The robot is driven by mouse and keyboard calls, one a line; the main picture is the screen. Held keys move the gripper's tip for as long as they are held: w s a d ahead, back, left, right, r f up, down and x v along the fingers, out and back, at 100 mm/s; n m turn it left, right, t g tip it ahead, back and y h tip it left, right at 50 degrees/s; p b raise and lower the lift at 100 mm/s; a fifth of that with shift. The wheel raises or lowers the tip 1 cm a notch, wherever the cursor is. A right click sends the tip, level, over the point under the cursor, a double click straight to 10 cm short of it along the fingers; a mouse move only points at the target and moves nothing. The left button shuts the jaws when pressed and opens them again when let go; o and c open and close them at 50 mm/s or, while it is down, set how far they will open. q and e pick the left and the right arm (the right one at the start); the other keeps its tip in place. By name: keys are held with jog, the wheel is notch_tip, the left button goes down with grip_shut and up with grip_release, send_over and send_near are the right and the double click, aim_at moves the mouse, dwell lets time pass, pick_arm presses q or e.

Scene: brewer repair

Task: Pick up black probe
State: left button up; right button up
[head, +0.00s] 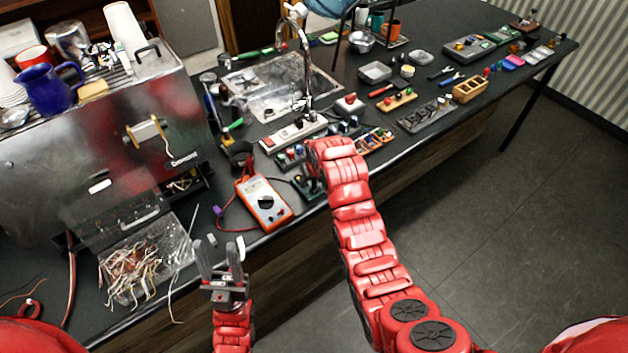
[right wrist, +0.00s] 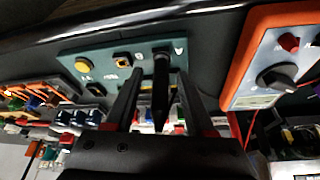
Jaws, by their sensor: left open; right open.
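A slim black probe (right wrist: 160,92) shows in the right wrist view, with its thicker end at a teal panel (right wrist: 100,62) and its narrow end toward the camera. My right gripper (right wrist: 157,76) is open, with one finger on each side of the probe. I see gaps between the probe and the fingers. In the head view my right arm bends down at the teal panel beside the orange multimeter (head: 265,204), and hides most of the panel and the probe. My left gripper (head: 219,248) is open and empty at the counter's front edge.
The multimeter (right wrist: 262,88) stands close to the right of my right gripper in the wrist view. Trays of small parts (head: 374,141) lie beyond my right arm. A bag of loose wires (head: 145,268) lies left of my left gripper, before a steel brewer (head: 90,150).

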grip_shut()
dwell(0.5)
